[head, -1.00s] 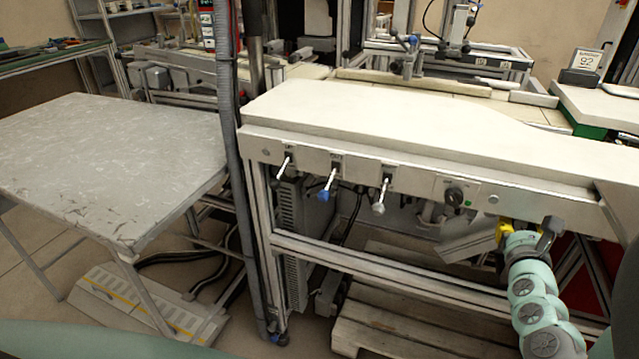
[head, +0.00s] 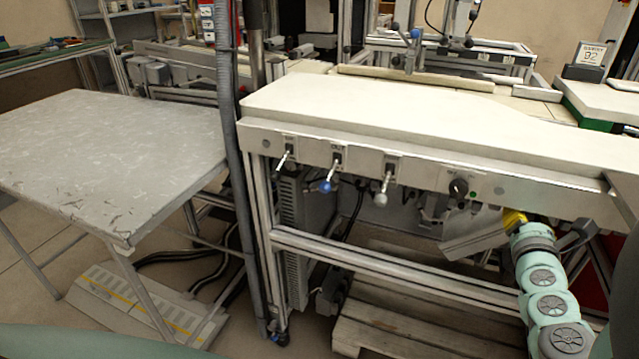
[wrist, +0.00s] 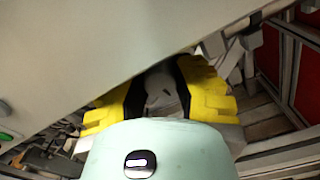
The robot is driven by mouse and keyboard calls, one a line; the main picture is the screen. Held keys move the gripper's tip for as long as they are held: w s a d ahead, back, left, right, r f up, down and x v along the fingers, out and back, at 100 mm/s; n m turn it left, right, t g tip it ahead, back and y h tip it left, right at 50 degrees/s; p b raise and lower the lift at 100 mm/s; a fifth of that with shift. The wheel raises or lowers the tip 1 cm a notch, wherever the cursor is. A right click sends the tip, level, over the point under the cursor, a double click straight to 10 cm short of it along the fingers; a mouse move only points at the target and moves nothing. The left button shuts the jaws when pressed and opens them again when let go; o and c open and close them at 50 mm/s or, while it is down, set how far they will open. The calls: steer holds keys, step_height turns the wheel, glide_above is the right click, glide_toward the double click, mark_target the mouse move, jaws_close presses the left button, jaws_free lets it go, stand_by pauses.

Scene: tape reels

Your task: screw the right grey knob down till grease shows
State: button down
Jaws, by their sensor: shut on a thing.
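My gripper (wrist: 160,90) shows in the wrist view with its yellow fingers on both sides of a pale grey rounded knob (wrist: 160,92). It is shut on this grey knob, which is blurred and partly shaded. In the head view, my gripper (head: 514,219) is at the right, just under the front panel of the bench (head: 420,172). The held knob is hidden there by my gripper and arm. No grease can be made out in either view.
Several levers stick out of the panel, one with a blue ball (head: 326,187) and one with a grey ball (head: 380,199). A black round knob (head: 458,187) sits farther right. A tilted grey plate (head: 472,235) hangs close left of my gripper. A wooden pallet (head: 400,325) lies below.

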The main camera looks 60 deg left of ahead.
steer(key=c, duration=0.7)
jaws_free()
steer(key=shift+v, duration=3.75)
